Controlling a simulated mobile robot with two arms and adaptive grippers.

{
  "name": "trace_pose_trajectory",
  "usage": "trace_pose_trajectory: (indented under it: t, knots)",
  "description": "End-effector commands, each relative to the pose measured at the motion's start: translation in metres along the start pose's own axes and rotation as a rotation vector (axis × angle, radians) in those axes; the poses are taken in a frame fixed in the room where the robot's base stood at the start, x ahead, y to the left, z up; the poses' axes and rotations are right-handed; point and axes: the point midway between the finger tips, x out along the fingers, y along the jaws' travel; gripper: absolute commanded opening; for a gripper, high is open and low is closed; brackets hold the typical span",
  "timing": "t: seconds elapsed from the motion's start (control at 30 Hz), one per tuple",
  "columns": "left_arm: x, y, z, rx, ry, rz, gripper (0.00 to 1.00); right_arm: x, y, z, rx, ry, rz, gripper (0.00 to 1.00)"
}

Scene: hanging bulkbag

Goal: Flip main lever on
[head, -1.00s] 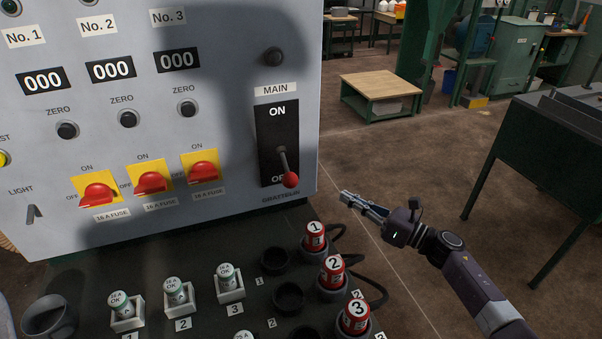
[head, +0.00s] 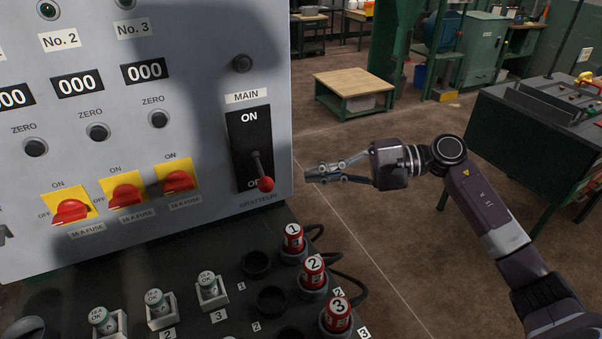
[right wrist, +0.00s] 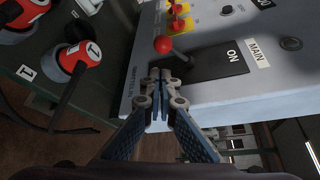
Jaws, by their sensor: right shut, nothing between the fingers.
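The main lever (head: 266,184) has a red ball knob and sits low in its black slot plate (head: 247,135), near the OFF mark and tilted down. ON is printed at the plate's top. My right gripper (head: 308,175) is shut and empty, just right of the knob and apart from it in the head view. In the right wrist view the shut fingertips (right wrist: 160,74) point at the panel, with the red knob (right wrist: 163,44) just beyond them. My left gripper is not in view.
Fuse switches (head: 177,181) in red and yellow are left of the lever. Below the panel, red numbered plugs (head: 293,238) with black cables stand on a dark shelf. A green bench (head: 535,140) stands at right. The floor between is open.

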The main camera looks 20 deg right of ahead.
Motion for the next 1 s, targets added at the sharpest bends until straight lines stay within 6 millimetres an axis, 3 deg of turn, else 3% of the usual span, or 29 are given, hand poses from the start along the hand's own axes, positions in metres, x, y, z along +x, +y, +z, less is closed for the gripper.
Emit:
trace_pose_trajectory:
  t: [0.3, 0.5, 1.0]
  knots:
    - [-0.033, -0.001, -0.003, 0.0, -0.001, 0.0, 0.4, 0.058, -0.005, 0.003, 0.001, -0.004, -0.002, 0.0]
    - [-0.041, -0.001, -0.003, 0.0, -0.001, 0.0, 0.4, 0.081, -0.003, 0.002, 0.002, -0.002, -0.001, 0.0]
    - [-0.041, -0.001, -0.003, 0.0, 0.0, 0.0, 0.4, 0.087, 0.0, 0.001, 0.003, -0.001, 0.001, 0.0]
